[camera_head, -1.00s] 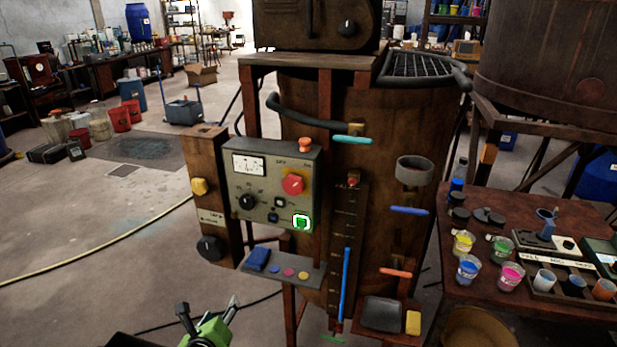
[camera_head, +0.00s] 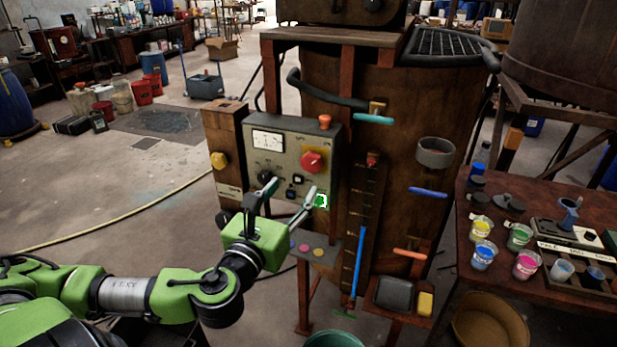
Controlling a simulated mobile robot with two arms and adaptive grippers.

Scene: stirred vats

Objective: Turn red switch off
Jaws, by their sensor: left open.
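The red switch (camera_head: 312,161) is a round red knob on the right half of the grey control box (camera_head: 333,140). The box is fixed to the front of the rusty brown vat (camera_head: 400,130). My left gripper (camera_head: 291,186) is open in front of the lower part of the box. Its fingers spread on both sides of the small buttons, below the red switch, and the switch is not between them. I cannot tell whether the fingertips touch the panel. My right gripper is not in view.
A table (camera_head: 470,236) with paint cups stands at the right.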

